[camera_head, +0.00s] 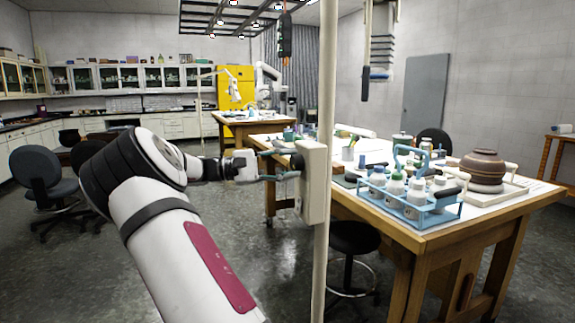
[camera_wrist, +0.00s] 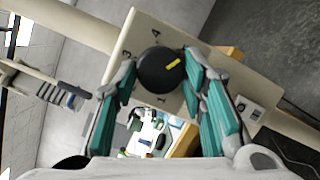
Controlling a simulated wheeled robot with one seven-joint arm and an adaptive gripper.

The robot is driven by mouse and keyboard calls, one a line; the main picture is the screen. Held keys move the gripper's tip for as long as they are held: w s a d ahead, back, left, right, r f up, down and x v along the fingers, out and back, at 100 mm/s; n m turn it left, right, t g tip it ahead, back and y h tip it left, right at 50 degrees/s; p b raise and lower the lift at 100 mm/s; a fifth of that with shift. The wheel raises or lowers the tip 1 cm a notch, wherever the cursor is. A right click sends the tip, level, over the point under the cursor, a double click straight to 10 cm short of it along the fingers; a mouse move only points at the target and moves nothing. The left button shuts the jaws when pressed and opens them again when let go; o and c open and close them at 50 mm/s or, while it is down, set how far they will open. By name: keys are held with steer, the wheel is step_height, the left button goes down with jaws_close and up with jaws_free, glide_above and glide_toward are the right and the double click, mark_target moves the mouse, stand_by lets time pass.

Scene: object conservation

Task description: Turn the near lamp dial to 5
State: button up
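The dial (camera_wrist: 160,71) is a round black knob with a yellow pointer mark, on the face of a pale box (camera_wrist: 220,70). The mark points to the right and slightly up in the wrist view. A few dark numerals are printed around the knob; the one at the mark's end is not readable. The box also shows in the head view (camera_head: 313,182), fixed to a pale upright pole. My gripper (camera_wrist: 160,60) is open, with teal-padded fingers on either side of the knob. I cannot tell if they touch it. In the head view my gripper (camera_head: 275,165) reaches toward the box.
A pale pole (camera_head: 327,120) carries the box. A wooden table (camera_head: 440,238) behind it holds a blue bottle rack (camera_head: 410,205) and a brown pot (camera_head: 483,168). A stool (camera_head: 353,238) stands under it. A small socket plate (camera_wrist: 248,108) sits on the box beside the right finger.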

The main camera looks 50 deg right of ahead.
steer(key=shift+o, duration=1.4)
steer(key=shift+w, duration=0.1)
steer(key=v, duration=1.2)
